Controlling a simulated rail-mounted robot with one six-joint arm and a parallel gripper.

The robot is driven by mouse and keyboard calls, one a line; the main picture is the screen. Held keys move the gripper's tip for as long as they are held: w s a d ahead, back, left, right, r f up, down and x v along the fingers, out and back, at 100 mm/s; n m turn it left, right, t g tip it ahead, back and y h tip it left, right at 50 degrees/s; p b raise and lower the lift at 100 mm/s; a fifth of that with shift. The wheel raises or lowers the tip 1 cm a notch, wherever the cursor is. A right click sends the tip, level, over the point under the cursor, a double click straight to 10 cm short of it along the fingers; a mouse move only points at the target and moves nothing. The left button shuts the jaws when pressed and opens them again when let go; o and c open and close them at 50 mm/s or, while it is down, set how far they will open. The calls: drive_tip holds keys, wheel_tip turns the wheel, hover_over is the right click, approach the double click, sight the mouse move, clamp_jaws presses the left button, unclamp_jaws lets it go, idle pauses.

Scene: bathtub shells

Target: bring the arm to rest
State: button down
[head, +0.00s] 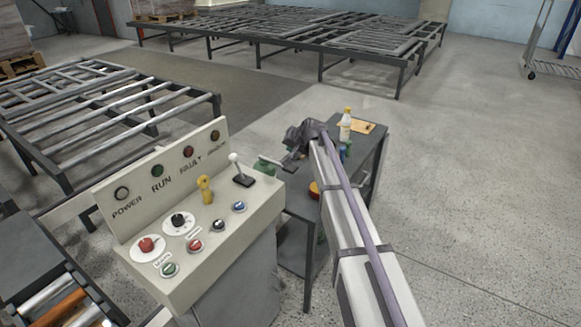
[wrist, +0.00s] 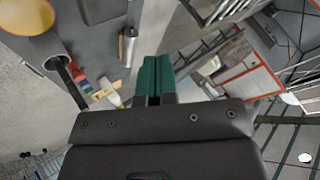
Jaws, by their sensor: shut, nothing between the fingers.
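My gripper (wrist: 155,78) shows in the wrist view with its two green fingers together and nothing between them. In the head view my arm reaches up from the lower right and bends at its far end. The fingers are small and hard to make out in the head view. My gripper holds no object.
The console carries buttons, a yellow knob (head: 205,190) and a white-topped lever (head: 238,170) close to my wrist. The trolley holds a white bottle (head: 346,123) and an orange-red round item (head: 314,189). Roller conveyors (head: 90,105) stand left. Floor at right (head: 480,180) is clear.

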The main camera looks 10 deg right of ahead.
drive_tip(key=shift+s+f, duration=0.2)
drive_tip(key=shift+s, duration=0.05)
drive_tip(key=s+f+n+g+h, duration=0.1)
drive_tip(key=s+g, duration=0.1)
drive_tip(key=s, duration=1.2)
drive_tip(key=s+f+n+g+h, duration=0.1)
drive_tip(key=s+f+n+g, duration=0.1)
drive_tip(key=s, duration=1.2)
drive_tip(key=s+f+n+g+h, duration=0.1)
drive_tip(key=s+g, duration=0.3)
drive_tip(key=s, duration=1.1)
drive_tip(key=shift+a+f+n, duration=0.15)
drive_tip(key=shift+f+n, duration=0.15)
drive_tip(key=shift+f, duration=0.1)
wheel_tip(320, 180, down, 53)
drive_tip(key=b, duration=5.3)
